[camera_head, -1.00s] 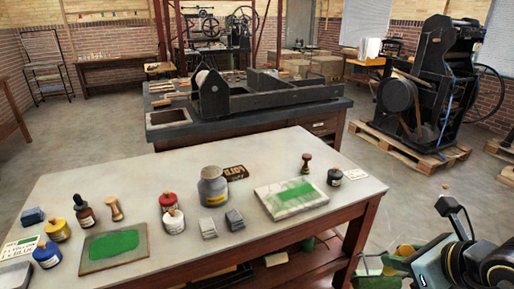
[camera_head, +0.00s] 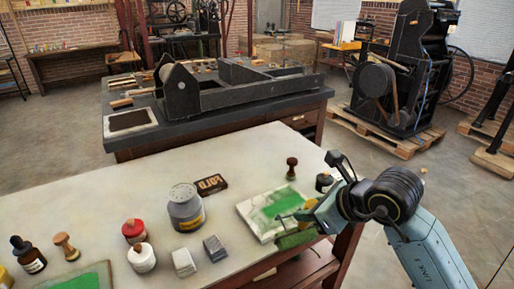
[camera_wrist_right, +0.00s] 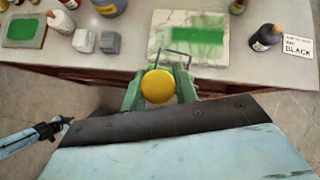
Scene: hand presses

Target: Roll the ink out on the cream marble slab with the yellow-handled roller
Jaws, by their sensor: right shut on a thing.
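The cream marble slab (camera_head: 262,229) lies near the table's right edge, with a patch of green ink (camera_head: 284,201) on top. The slab shows in the right wrist view (camera_wrist_right: 163,45), its ink too (camera_wrist_right: 198,35). My right gripper (camera_head: 298,224) is at the slab's near right edge. In the right wrist view its green fingers (camera_wrist_right: 159,90) are shut on the yellow-handled roller (camera_wrist_right: 158,86); I see the round yellow handle end. The roller's wire frame (camera_wrist_right: 176,53) reaches over the slab's near edge. I cannot tell whether the roller touches the ink. My left gripper is not in view.
Behind the slab stand a dark wooden-handled stamp (camera_head: 291,168) and a dark bottle (camera_head: 324,182). A grey ink jar (camera_head: 186,208), red and white pots, and two grey blocks (camera_head: 199,255) stand to the left. Another inked plate (camera_wrist_right: 25,31) lies farther left.

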